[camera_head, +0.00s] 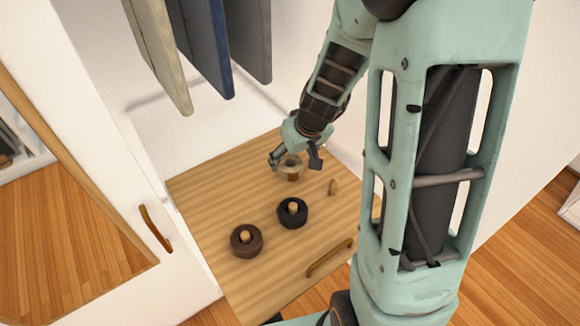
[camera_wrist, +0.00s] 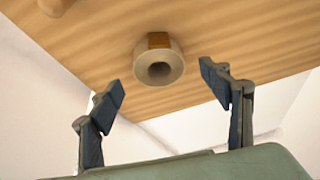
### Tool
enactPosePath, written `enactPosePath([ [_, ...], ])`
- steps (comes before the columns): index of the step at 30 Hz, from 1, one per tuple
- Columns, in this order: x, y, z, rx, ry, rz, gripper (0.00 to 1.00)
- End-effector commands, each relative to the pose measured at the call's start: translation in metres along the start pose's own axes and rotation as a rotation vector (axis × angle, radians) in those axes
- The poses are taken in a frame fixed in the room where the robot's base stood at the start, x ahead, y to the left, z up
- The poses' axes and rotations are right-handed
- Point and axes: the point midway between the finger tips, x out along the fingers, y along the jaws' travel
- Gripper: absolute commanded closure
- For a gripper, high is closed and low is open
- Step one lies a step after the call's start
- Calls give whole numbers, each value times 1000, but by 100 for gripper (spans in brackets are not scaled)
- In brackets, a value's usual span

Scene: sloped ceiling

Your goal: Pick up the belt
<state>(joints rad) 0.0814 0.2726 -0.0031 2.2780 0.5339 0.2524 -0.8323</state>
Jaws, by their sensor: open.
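A rolled belt (camera_head: 291,173), light beige with a brown part, is at the far side of a wooden surface (camera_head: 215,190). In the wrist view the same beige roll (camera_wrist: 158,66) shows its round end with a dark hole and a brown block behind it. My gripper (camera_head: 296,158) is open and empty at this roll. In the wrist view its two fingers (camera_wrist: 160,80) are spread, one to each side of the roll, with gaps between. Two other rolls, one dark brown (camera_head: 246,241) and one black (camera_head: 292,213), sit around wooden pegs nearer the front.
A bare wooden peg (camera_head: 333,187) stands right of the beige roll; a peg also shows in the wrist view (camera_wrist: 55,5). A curved handle (camera_head: 329,258) is at the front. Clothes (camera_head: 205,45) hang above at the back left. A white door (camera_head: 85,110) with a handle stands left.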

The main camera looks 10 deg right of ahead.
Motion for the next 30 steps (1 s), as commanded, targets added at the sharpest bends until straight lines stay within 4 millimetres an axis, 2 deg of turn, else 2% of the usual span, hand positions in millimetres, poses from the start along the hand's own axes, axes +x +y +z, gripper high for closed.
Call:
enactPosePath([
  [1,12,0,2,2,-3,-1,29],
  [6,32,1,1,2,-1,0,29],
  [15,35,1,0,1,0,0,29],
  [28,35,1,0,1,0,1,76],
  [30,35,1,0,1,1,1,78],
])
